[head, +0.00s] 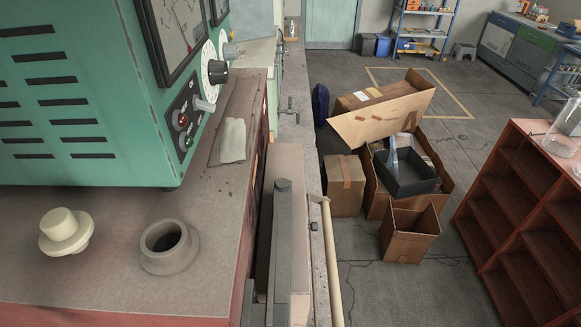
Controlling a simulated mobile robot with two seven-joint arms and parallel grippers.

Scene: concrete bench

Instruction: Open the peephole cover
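A cream stepped plug (66,232) with a round knob on top sits on the brown-grey top surface at the lower left. It looks like the peephole cover, though I cannot be sure. To its right, on the same surface, stands a grey-brown flanged ring (172,264) with an open, dark hole. The plug and the ring are apart, and nothing covers the hole. Neither of my grippers can be made out in the head view.
A green instrument box (85,100) with dials and knobs stands behind the plug and ring. A pale cloth (232,140) lies beside it. A dark upright bar (283,240) and a tan rod (331,265) are right of the bench top. Cardboard boxes (345,185) and red shelving (515,215) stand beyond.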

